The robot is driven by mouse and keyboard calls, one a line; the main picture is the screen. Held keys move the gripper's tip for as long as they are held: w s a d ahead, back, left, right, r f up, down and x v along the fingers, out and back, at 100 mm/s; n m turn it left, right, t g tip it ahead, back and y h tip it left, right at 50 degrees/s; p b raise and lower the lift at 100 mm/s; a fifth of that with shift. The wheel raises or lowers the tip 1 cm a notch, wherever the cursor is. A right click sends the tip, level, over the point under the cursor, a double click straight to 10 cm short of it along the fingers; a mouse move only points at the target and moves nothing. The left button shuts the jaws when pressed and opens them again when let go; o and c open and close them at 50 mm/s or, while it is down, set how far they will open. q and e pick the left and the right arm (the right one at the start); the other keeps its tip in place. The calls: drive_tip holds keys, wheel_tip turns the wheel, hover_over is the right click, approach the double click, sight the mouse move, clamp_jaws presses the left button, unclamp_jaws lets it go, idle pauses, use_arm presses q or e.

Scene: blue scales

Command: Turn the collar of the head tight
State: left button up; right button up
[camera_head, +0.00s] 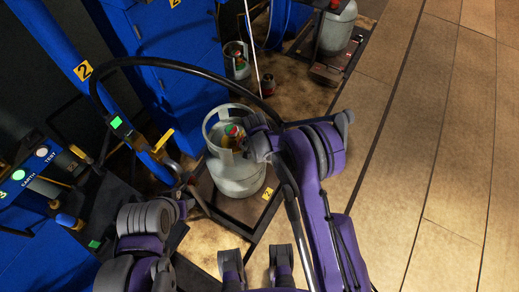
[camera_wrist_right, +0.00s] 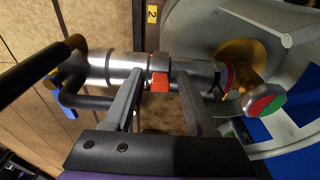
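A grey gas cylinder (camera_head: 238,181) stands upright on the scale platform (camera_head: 222,204) in the head view. In the right wrist view, the silver filling head (camera_wrist_right: 100,70) lies crosswise beside the cylinder's brass valve (camera_wrist_right: 238,62). Its collar (camera_wrist_right: 158,66) is a metal ring with an orange block (camera_wrist_right: 160,84). My right gripper (camera_wrist_right: 160,75) is open, one finger each side of the collar, with visible gaps. Whether the fingertips reach around it is unclear. My left arm is low at left in the head view; its gripper cannot be made out clearly.
A black hose (camera_head: 165,64) arches from the blue post over the cylinder. A red-and-green valve knob (camera_wrist_right: 265,108) is close to the right finger. A smaller cylinder (camera_head: 237,66) and another scale with a cylinder (camera_head: 336,30) stand behind. The wooden floor at right is clear.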

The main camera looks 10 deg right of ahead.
wheel_tip(320, 180, up, 11)
drive_tip(key=s, duration=0.1)
drive_tip(key=shift+a+p, duration=0.35)
drive_tip(key=shift+a, duration=0.1)
drive_tip(key=shift+s+f, duration=0.1)
